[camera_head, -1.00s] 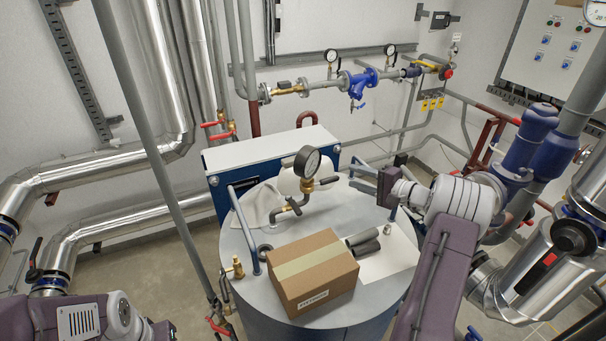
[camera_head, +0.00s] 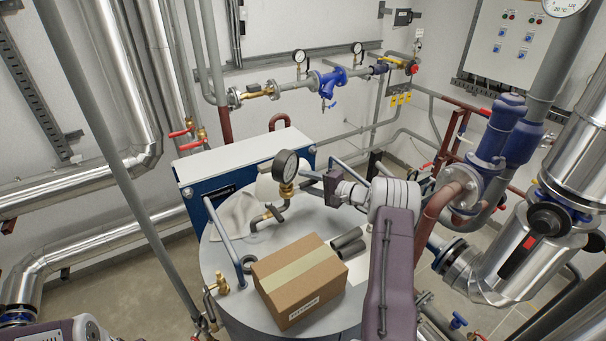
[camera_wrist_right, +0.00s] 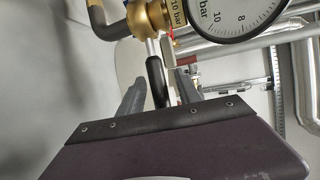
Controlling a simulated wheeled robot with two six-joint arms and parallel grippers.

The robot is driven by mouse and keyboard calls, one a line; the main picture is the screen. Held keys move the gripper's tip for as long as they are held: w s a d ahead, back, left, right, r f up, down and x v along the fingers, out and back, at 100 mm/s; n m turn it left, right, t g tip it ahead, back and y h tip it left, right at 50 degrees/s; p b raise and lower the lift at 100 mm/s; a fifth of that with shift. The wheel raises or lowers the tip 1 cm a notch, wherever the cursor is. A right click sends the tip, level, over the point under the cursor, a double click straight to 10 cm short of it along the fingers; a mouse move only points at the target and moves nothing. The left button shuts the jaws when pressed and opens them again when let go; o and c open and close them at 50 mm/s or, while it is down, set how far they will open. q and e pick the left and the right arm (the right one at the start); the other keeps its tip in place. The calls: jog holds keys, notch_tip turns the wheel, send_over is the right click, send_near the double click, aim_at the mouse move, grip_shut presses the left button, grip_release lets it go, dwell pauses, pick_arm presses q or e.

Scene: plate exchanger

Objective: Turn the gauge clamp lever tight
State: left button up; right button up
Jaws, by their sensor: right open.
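The round pressure gauge (camera_head: 286,165) stands upright on a brass fitting above the grey tank top; it shows at the top of the right wrist view (camera_wrist_right: 232,12). Its black clamp lever (camera_wrist_right: 155,80) hangs beside the brass clamp body (camera_wrist_right: 148,16). My right gripper (camera_head: 312,177) reaches in from the right, close to the gauge. In the right wrist view, its two grey fingers (camera_wrist_right: 160,92) are open, with the lever between them. I see a gap on both sides, and contact is not clear. Only part of my left arm shows at bottom left; its gripper is out of view.
A cardboard box (camera_head: 299,280), dark tubes (camera_head: 347,243) and a cloth (camera_head: 236,216) lie on the tank top (camera_head: 228,262). A blue-grey handle rail (camera_head: 223,238) rises at its left. Pipes and a blue valve (camera_head: 497,135) crowd the right side.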

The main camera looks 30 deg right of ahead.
jog(key=shift+x, duration=0.8)
jog(key=shift+c, duration=0.3)
grip_shut()
dwell(0.6)
